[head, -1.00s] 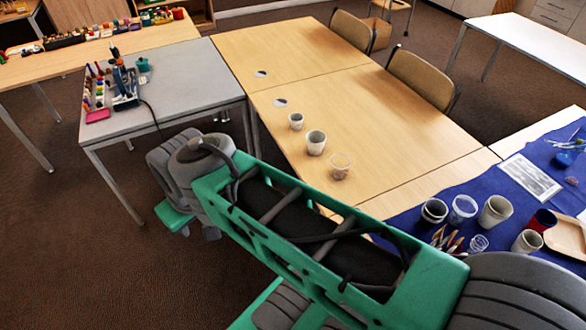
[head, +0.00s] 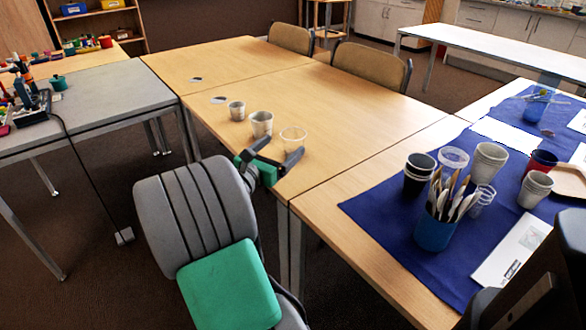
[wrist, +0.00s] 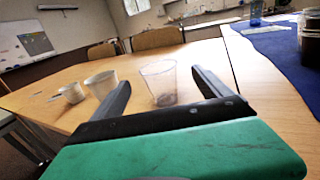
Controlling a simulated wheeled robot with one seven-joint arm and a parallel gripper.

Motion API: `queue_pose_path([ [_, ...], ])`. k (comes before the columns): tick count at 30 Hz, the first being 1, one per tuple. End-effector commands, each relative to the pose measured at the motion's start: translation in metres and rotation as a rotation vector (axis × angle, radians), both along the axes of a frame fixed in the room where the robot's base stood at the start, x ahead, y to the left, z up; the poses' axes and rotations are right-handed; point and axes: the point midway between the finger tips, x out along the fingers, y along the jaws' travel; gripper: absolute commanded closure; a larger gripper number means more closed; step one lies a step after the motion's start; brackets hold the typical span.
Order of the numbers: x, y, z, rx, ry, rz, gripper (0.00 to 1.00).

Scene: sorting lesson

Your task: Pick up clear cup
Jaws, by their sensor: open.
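The clear cup (head: 293,139) stands upright on the wooden table, at the near end of a row of three cups. It also shows in the wrist view (wrist: 158,84), between my two fingers from that viewpoint. My gripper (head: 279,150) is open and empty at the near edge of the table, on the near side of the clear cup. Its fingers point toward the cup, one on each side in the wrist view. I cannot tell whether the fingertips reach the cup; no contact shows.
Two whitish cups, a larger one (head: 262,124) and a smaller one (head: 236,111), stand left of the clear cup. At right, a blue cloth (head: 385,212) holds several cups and a blue holder (head: 434,232) with brushes. The table behind the row is clear.

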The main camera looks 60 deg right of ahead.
Motion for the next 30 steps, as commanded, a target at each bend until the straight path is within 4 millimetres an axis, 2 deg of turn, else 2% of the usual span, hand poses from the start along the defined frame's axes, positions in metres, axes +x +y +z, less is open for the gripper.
queue_pose_path([
  [8,-0.003,-0.039,0.000,-0.006,0.012,-0.005,0.12],
  [12,-0.003,-0.065,0.000,-0.006,0.012,-0.005,0.12],
  [15,-0.003,-0.075,0.002,-0.005,0.011,-0.002,0.12],
  [21,-0.002,-0.076,0.003,-0.003,0.011,0.001,0.12],
  [30,-0.003,-0.076,0.003,-0.003,0.010,0.000,0.36],
])
